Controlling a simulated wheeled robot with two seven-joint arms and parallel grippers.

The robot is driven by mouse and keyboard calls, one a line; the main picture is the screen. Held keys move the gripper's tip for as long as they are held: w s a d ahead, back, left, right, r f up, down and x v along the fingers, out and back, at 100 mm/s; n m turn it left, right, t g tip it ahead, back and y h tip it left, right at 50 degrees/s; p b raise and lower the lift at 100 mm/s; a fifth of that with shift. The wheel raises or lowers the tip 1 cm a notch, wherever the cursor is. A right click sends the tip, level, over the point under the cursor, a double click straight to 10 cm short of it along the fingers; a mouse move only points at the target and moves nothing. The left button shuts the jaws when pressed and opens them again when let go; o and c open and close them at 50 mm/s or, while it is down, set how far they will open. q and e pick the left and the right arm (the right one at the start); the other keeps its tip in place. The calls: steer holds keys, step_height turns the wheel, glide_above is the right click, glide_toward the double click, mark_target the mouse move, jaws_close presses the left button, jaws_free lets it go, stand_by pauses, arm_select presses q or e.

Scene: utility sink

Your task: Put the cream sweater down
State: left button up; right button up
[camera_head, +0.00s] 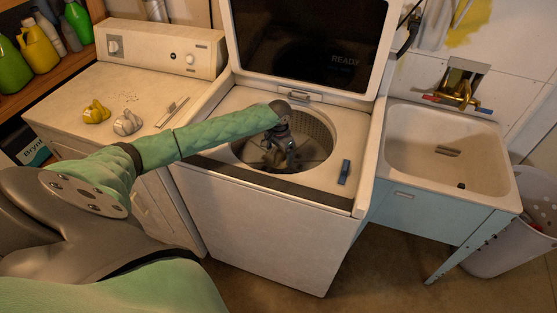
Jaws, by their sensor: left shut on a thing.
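My left gripper (279,154) reaches down into the open drum of the top-loading washer (265,225). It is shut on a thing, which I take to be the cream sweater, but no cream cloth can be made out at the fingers. The fingertips are small and dark against the drum. The drum's perforated wall (318,135) shows around the gripper. My right gripper is not in view.
The washer's raised lid (305,45) stands behind the drum. A small blue object (344,171) lies on its front right rim. A dryer (80,95) with small items stands left, a sink (440,150) right, and a pale perforated basket (515,245) beyond it.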

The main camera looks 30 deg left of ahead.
arm_select(q)
steer(key=shift+d+f, duration=0.1)
steer(key=shift+f, duration=0.6)
step_height(320, 180, down, 4)
steer(key=shift+r+p, duration=0.1)
steer(key=shift+p, duration=0.9)
steer(key=shift+s+f, duration=0.1)
steer(key=shift+f, duration=0.25)
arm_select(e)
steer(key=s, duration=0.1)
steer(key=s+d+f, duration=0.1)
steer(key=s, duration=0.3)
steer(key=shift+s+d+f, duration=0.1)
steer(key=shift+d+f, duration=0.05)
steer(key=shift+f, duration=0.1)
arm_select(q)
steer(key=shift+f, duration=0.1)
steer(key=o, duration=0.8)
steer(key=shift+c, duration=0.2)
